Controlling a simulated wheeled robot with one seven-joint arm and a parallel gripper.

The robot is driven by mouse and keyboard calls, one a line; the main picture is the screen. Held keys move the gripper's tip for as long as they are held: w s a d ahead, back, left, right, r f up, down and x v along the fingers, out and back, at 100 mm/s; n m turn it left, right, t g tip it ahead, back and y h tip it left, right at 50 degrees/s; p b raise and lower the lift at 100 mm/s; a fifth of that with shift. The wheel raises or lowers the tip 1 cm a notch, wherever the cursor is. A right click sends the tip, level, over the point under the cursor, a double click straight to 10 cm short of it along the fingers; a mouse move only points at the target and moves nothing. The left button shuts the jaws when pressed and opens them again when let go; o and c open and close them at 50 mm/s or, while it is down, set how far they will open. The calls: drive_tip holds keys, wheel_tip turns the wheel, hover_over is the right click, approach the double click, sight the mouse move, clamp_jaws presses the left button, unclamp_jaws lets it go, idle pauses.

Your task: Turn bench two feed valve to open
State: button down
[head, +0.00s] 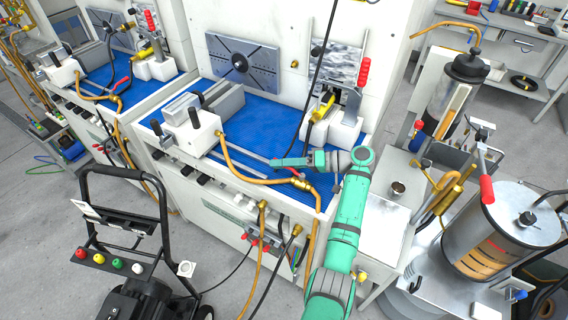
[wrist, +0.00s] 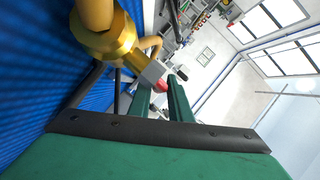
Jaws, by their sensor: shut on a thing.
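The brass feed valve (head: 301,183) sits on a yellow hose at the front edge of the nearer blue-topped bench (head: 262,130). Its red lever (head: 296,173) shows just above the brass body. My gripper (head: 279,162) reaches in from the right, just above the valve. In the wrist view the brass valve body (wrist: 112,40) is large at upper left. The red lever (wrist: 161,86) shows between the two green fingers (wrist: 163,90), which are shut on it. The fingers and a grey part hide much of the lever, so its exact angle is unclear.
A yellow hose (head: 240,173) runs along the bench front, and a black cable hangs close to my gripper. A white clamp block (head: 192,133) stands left, and a fixture with a red handle (head: 364,72) stands behind. A metal tank (head: 500,235) is at right.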

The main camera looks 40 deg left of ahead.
idle(0.4)
drive_tip(key=c, duration=1.6)
unclamp_jaws()
drive_tip(key=shift+c, duration=0.2)
drive_tip(key=shift+d, duration=0.1)
drive_tip(key=v, duration=1)
drive_tip(key=shift+w+d+r, duration=0.1)
drive_tip(key=shift+w+d, duration=0.1)
drive_tip(key=shift+d, duration=0.1)
drive_tip(key=shift+a, duration=0.1)
